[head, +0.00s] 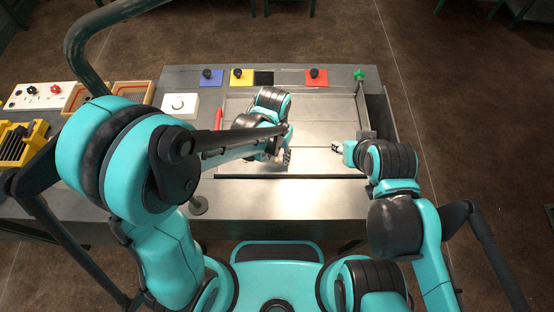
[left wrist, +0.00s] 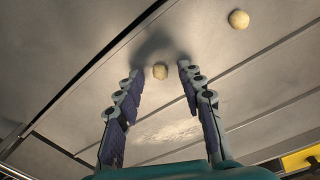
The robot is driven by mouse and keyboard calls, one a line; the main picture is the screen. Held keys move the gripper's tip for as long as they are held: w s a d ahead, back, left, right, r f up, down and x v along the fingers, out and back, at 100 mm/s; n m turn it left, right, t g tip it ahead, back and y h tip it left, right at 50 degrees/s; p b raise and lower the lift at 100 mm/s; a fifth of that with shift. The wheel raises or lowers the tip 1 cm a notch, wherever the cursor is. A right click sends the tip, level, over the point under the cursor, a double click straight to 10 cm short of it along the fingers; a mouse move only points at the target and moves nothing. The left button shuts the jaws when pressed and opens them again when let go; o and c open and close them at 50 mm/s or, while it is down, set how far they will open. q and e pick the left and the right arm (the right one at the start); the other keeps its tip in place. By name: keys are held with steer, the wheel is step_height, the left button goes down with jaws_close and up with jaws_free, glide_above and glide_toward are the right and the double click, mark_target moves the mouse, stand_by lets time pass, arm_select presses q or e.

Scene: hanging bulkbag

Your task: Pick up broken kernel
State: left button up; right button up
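A second, rounder pale kernel (left wrist: 239,19) lies farther off at the upper right. I cannot tell from here which one is broken. In the head view my left gripper (head: 286,157) is low over the metal tray, and the kernels are not discernible. My right gripper (head: 337,147) is over the tray's right side; its finger opening is too small to tell.
The metal tray (head: 320,108) is mostly bare. Blue (head: 211,77), yellow (head: 241,77) and red (head: 316,77) knobbed plates line its back. A white box with a knob (head: 180,105), wooden trays (head: 133,93) and a yellow-black device (head: 22,143) stand left. A green knob (head: 360,75) is back right.

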arm_select(q)
steer(key=c, duration=0.7)
steer(key=shift+c, duration=0.2)
